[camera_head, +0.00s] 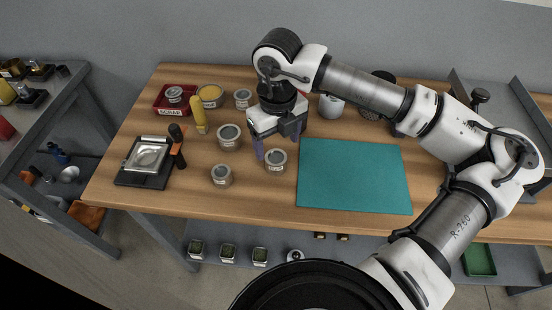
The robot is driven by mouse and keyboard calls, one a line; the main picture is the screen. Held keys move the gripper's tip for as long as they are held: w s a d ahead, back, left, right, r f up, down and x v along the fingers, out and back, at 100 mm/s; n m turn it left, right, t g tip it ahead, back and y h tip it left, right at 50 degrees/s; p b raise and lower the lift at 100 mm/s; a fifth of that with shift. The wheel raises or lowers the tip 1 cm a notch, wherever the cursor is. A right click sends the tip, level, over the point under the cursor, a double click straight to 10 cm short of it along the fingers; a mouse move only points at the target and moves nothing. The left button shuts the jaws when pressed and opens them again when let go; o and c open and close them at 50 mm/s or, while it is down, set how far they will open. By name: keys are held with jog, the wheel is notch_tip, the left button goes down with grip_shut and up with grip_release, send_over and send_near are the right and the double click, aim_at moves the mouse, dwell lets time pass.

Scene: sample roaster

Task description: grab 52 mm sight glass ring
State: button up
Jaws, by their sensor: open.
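Several round, grey-rimmed pieces that look like rings stand on the wooden table. One ring (275,162) is just below and in front of my gripper. Others are a wider ring (229,137) to its left, a smaller ring (221,175) at the front left, and a ring (242,98) further back. Their sizes cannot be read, so I cannot tell which is 52 mm. My gripper (277,147) points down over the table, its two purplish fingers apart, with nothing seen between them. I cannot tell how high the fingertips are above the table.
A teal mat (354,176) lies clear at the right. A red tray (162,107) holding a round piece, a yellow-filled round container (210,94), a yellow-handled tool (199,114) and a black scale-like device (146,160) stand left. A white container (331,106) stands behind.

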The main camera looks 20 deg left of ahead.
aim_at(276, 157)
jog(key=shift+a+f+p, duration=0.2)
jog(key=shift+f+p, duration=0.85)
jog(key=shift+f, duration=1.7)
jog(key=c, duration=1.1)
jog(key=shift+w, duration=0.1)
jog(key=shift+r, duration=0.1)
